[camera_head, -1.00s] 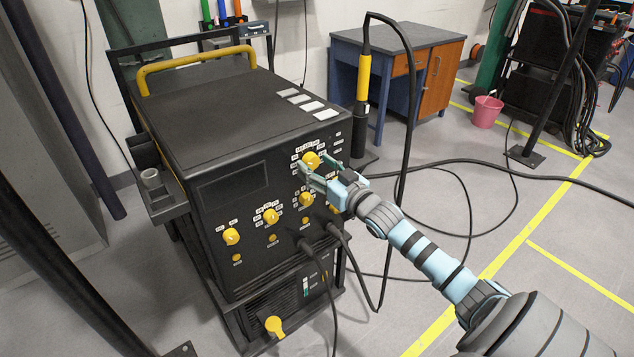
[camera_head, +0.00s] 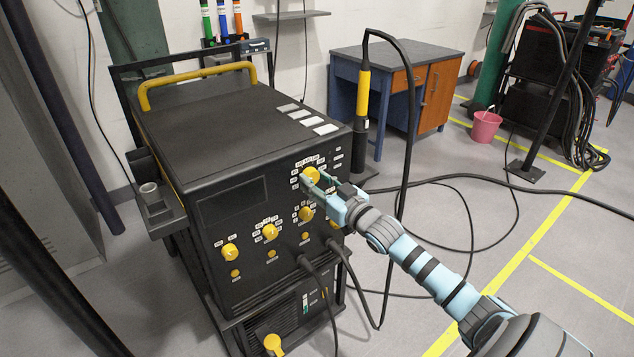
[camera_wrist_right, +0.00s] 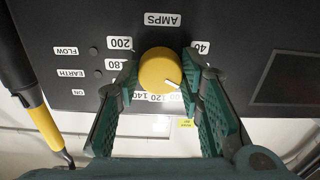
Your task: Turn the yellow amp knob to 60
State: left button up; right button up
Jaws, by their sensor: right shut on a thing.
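The black amp machine (camera_head: 232,185) carries the yellow amp knob (camera_head: 312,173) at the upper right of its front panel. In the right wrist view the amp knob (camera_wrist_right: 160,72) sits under the AMPS label, ringed by number labels. Its white pointer line slants to the lower right, towards the side between the 40 and 120 labels; the finger there hides some numbers. My right gripper (camera_head: 318,181) is shut on the knob, and in the right wrist view its green fingers (camera_wrist_right: 158,90) flank it. My left gripper is not in view.
Other yellow knobs (camera_head: 269,231) sit lower on the panel. Black cables (camera_head: 332,262) plug in below the right gripper. A yellow-handled torch (camera_head: 363,92) stands with its cable looping right. A blue desk (camera_head: 390,75) and pink bucket (camera_head: 485,127) are behind.

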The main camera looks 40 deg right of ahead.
jog(key=shift+f+n+b, duration=0.1)
jog(key=shift+n+b, duration=0.6)
jog(key=shift+n, duration=2)
jog(key=o, duration=1.2)
jog(key=shift+c, duration=0.2)
notch_tip(320, 180, up, 10)
jog(key=shift+r, duration=0.1)
